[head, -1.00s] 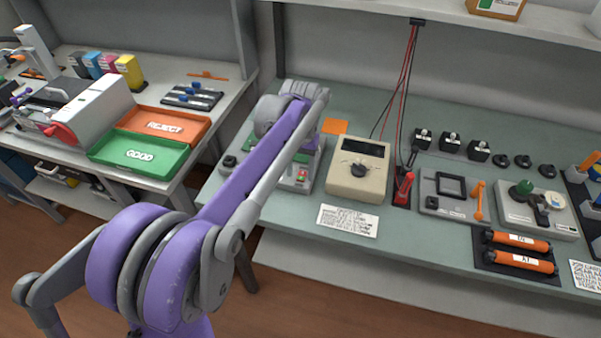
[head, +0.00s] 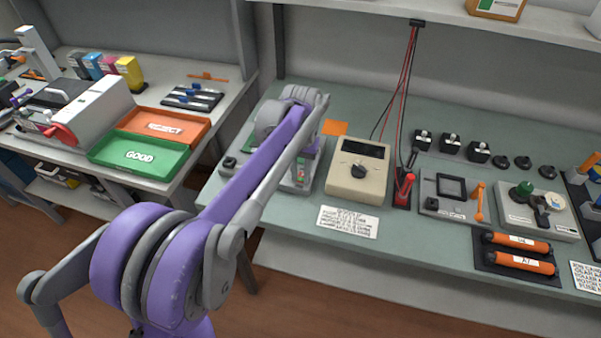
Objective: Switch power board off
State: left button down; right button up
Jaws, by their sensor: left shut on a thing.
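The power board (head: 307,186) is a grey unit with green parts and a small red and green switch area, on the green-grey bench left of the beige meter. My purple and grey left arm crosses in front of it and hides much of it. My left gripper (head: 303,168) points down at the board's right side, close to the switch area. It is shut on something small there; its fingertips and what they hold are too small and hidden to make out. Whether the switch is on or off cannot be told. My right gripper is not in view.
A beige meter (head: 358,187) stands right beside the board, with red and black leads (head: 408,85) rising behind it. A printed card (head: 347,222) lies in front. A green tray (head: 140,155) and an orange tray (head: 170,124) are on the left table.

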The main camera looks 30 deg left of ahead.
pick_arm(q)
jog(key=shift+w+r+g+p, duration=0.1)
jog(key=shift+w+g+p, duration=0.25)
jog(key=shift+g, duration=0.65)
jog(key=shift+g+h, duration=0.4)
jog(key=shift+g, duration=0.1)
jog(key=c, duration=0.7)
grip_release()
jog(key=shift+a+r, duration=0.1)
jog(key=p+v, duration=0.1)
jog(key=v, duration=0.9)
jog(key=shift+r, duration=0.35)
